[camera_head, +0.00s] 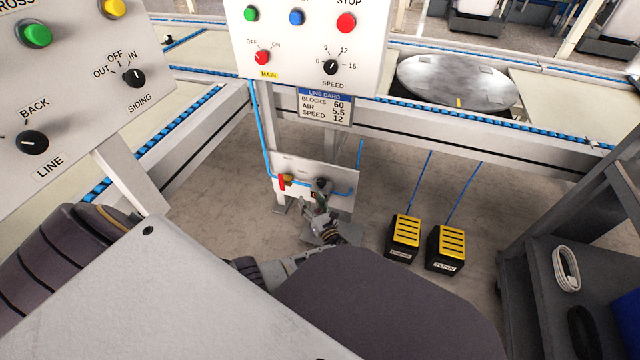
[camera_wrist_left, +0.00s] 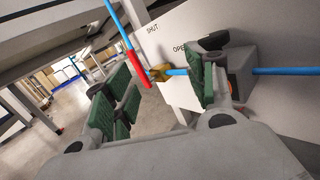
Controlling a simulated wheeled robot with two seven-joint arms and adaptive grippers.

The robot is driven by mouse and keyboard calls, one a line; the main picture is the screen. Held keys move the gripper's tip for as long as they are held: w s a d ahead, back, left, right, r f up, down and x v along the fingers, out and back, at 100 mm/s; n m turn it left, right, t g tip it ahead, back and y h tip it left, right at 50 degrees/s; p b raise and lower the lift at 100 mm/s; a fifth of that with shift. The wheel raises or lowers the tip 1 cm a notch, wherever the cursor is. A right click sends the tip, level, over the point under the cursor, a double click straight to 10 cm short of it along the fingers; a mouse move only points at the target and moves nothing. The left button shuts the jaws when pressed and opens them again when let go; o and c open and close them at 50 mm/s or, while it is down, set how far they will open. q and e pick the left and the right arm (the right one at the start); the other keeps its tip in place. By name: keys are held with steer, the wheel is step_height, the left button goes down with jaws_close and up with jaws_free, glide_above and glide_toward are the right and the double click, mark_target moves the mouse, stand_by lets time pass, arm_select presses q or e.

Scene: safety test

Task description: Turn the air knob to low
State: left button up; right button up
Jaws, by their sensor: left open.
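A low white air panel (camera_head: 345,203) stands below the main control panel. It carries a dark grey regulator with the air knob (camera_head: 321,184), its lower part hidden by my gripper. My left gripper (camera_head: 314,207) is at the panel, just below the knob. In the left wrist view my left gripper (camera_wrist_left: 165,95) is open with green finger pads and nothing between them. Its right finger overlaps the dark regulator (camera_wrist_left: 238,62); I cannot tell whether they touch. The knob's setting is not readable. My right gripper is not in view.
A valve with a red handle (camera_wrist_left: 138,64) sits left of the regulator, near blue tubing (camera_wrist_left: 285,71). A line card (camera_head: 325,106) reads AIR 5.5. Two yellow-black pedals (camera_head: 404,232) (camera_head: 446,246) stand on the floor at right. A dark shelf (camera_head: 545,250) is further right.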

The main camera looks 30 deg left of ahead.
arm_select(q)
steer(key=s+a+r+m+t+h+p, duration=0.1)
steer(key=s+a+r+m+t, duration=0.2)
steer(key=a, duration=0.4)
steer(key=a+r+m+t+h+p, duration=0.1)
steer(key=a+r+m+t, duration=0.35)
steer(key=a, duration=0.25)
steer(key=m+h, duration=0.6)
steer(key=h, duration=1.1)
glide_toward(318, 184)
steer(key=s, duration=0.3)
steer(key=shift+s+a+f+n+t+p, duration=0.1)
steer(key=shift+a+f+n+t+p, duration=0.15)
steer(key=shift+n+p, duration=0.35)
arm_select(e)
steer(key=shift+s+d+r+g+h, duration=0.15)
steer(key=shift+d+r, duration=0.1)
steer(key=shift+r, duration=0.4)
steer(key=shift+s+d+r+g+h, duration=0.1)
steer(key=shift+d+r+g+h, duration=0.1)
steer(key=shift+r, duration=0.4)
